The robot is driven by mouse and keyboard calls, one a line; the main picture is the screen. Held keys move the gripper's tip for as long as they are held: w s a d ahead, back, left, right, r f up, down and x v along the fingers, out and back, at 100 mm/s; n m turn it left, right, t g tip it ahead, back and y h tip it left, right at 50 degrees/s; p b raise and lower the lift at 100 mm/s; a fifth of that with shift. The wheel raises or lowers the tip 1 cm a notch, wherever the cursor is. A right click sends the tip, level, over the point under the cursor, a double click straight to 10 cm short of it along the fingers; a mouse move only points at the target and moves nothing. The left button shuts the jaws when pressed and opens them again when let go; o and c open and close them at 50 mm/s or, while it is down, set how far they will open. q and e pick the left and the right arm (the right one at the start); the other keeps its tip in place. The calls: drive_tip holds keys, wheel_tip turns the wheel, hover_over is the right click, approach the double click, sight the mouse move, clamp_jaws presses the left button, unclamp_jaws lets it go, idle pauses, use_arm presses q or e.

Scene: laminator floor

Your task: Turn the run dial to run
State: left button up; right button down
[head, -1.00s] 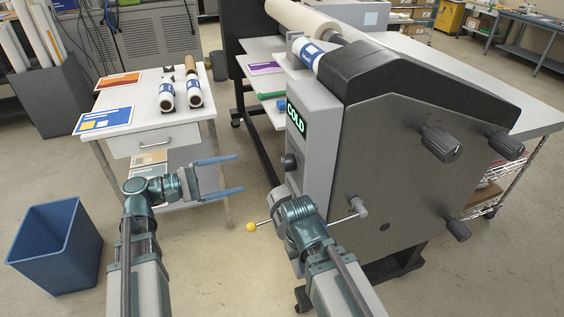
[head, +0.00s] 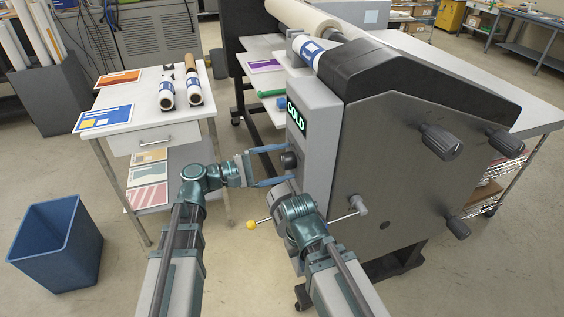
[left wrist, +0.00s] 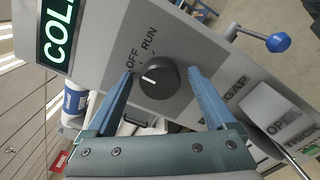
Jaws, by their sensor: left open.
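The run dial (left wrist: 160,80) is a round black knob on the laminator's grey end panel (left wrist: 190,40), beside the words OFF and RUN. Its white mark points to the left in the left wrist view, toward the OFF side. In the head view the dial (head: 289,160) is partly covered by my left gripper (head: 288,165). That gripper is open, its two blue fingers on either side of the dial; I cannot tell whether they touch it. My right wrist (head: 298,208) is in front of the panel below; its fingers are hidden.
A lit COLD display (left wrist: 58,32) is next to the dial. A blue-ball lever (left wrist: 278,42) and an OPEN plate (left wrist: 275,110) are on the other side. A yellow-ball lever (head: 251,225) sticks out near my right wrist. A white side table (head: 140,110) stands left.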

use_arm(q)
drive_tip(key=shift+d, duration=0.1)
drive_tip(key=c, duration=1.4)
